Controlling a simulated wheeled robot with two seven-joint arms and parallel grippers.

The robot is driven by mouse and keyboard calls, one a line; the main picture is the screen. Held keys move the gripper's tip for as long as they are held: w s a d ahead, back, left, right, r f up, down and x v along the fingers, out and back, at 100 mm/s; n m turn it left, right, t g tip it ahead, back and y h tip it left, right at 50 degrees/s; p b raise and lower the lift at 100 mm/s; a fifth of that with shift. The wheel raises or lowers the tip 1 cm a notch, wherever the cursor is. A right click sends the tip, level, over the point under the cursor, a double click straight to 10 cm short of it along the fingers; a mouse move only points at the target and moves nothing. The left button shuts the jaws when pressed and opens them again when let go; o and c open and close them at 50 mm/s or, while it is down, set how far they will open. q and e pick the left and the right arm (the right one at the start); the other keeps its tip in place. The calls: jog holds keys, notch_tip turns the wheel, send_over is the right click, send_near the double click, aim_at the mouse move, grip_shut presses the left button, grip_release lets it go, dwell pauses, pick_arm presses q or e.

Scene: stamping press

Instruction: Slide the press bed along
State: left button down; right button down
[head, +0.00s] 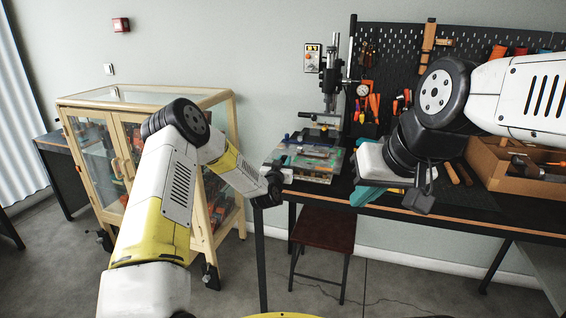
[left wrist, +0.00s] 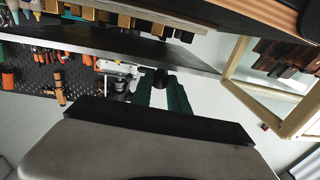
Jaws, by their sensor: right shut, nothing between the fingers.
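The stamping press (head: 330,85) stands at the left end of the dark workbench, with an upright column and a round dial. Its press bed (head: 310,165) is a low plate assembly under the column, near the bench's front left corner. My left gripper (head: 274,180) is just in front and left of the bed; I cannot tell whether it touches it. My right gripper (head: 368,194), with teal fingers, is shut and empty over the bench's front edge, right of the bed.
A wooden box (head: 500,178) of tools sits at the right on the workbench (head: 460,212). A pegboard (head: 470,50) with hanging tools is behind. A glass cabinet (head: 100,150) stands at the left. A dark red stool (head: 325,228) is below the bench.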

aim_at(290, 152)
pick_arm(q)
jog(key=shift+d+x, duration=0.15)
jog(key=shift+x, duration=1.9)
jog(key=shift+d+x, duration=0.2)
jog(key=shift+x, duration=1.85)
jog(key=c, duration=1.2)
grip_release()
jog(key=shift+s+r, duration=0.1)
jog(key=shift+s, duration=0.1)
